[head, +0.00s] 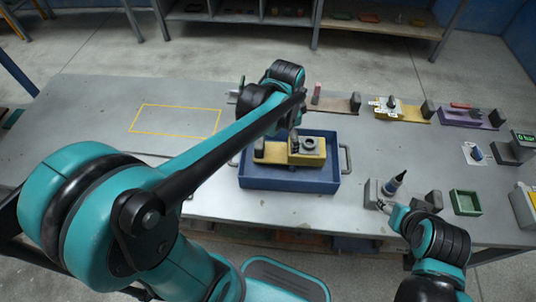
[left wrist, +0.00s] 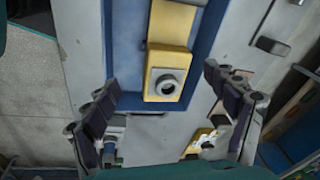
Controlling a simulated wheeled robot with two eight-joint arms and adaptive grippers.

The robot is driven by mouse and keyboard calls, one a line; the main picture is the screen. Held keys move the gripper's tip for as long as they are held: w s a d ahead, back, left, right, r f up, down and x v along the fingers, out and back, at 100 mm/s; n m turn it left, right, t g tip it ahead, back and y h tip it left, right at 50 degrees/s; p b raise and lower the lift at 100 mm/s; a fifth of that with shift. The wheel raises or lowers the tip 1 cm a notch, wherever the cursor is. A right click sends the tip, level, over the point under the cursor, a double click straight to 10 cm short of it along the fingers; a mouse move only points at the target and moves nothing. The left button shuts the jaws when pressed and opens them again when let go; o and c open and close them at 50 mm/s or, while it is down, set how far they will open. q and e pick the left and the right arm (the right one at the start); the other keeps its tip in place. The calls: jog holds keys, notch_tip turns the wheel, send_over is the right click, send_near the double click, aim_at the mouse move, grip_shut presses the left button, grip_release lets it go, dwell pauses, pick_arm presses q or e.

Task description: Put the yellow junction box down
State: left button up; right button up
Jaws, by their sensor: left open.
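A yellow junction box with a round grey opening (head: 309,152) sits at the right end of a yellow base inside the blue tray (head: 290,186). In the left wrist view the yellow box (left wrist: 167,75) lies between the spread fingers, with the blue tray (left wrist: 205,45) around it. My left gripper (left wrist: 162,80) is open, with no visible contact on the box. In the head view my left gripper (head: 297,115) is above the tray's back side, its fingers partly hidden by the arm. My right gripper (head: 396,214) is low at the right; its fingers are unclear.
A yellow outlined rectangle (head: 175,121) on the left table is empty. Yellow (head: 410,117) and purple (head: 470,118) fixtures stand at the back right. A dark cone-tipped tool (head: 396,183) and a green bin (head: 466,202) stand right of the tray.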

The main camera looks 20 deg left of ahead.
pick_arm(q)
jog(key=s+a+r+n+t, duration=0.2)
jog(key=s+n+t, duration=0.3)
jog(key=s+n, duration=0.5)
jog(key=s, duration=0.2)
jog(key=shift+s+a, duration=0.3)
jog(key=shift+s, duration=0.05)
